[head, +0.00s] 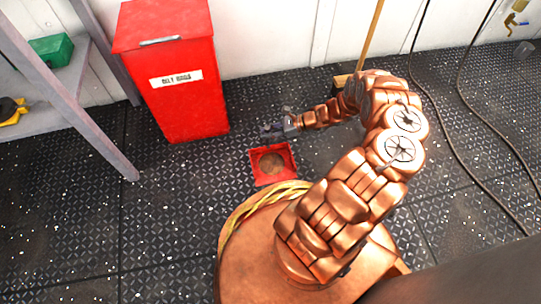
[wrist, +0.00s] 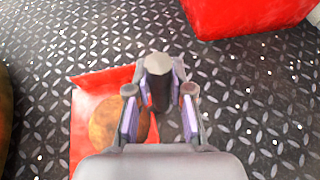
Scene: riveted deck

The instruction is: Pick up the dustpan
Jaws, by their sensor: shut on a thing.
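The dustpan (head: 258,172) is a red square pan with a round brown patch or thing in it. It shows in front of the red bin in the head view, and at the lower left in the wrist view (wrist: 85,140). A dark, thick handle with a pale round end (wrist: 158,82) stands between the fingers in the wrist view. My gripper (head: 272,129) is at the far side of the pan and is shut on this handle; in the wrist view the fingers (wrist: 160,105) flank it. I cannot tell whether the pan touches the floor.
A tall red lidded bin with a white label (head: 175,105) stands just behind. A grey shelf (head: 75,120) with a green box (head: 50,49) is at the left. Black cables (head: 455,150) run down to the floor at the right. The patterned dark floor between is mostly clear.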

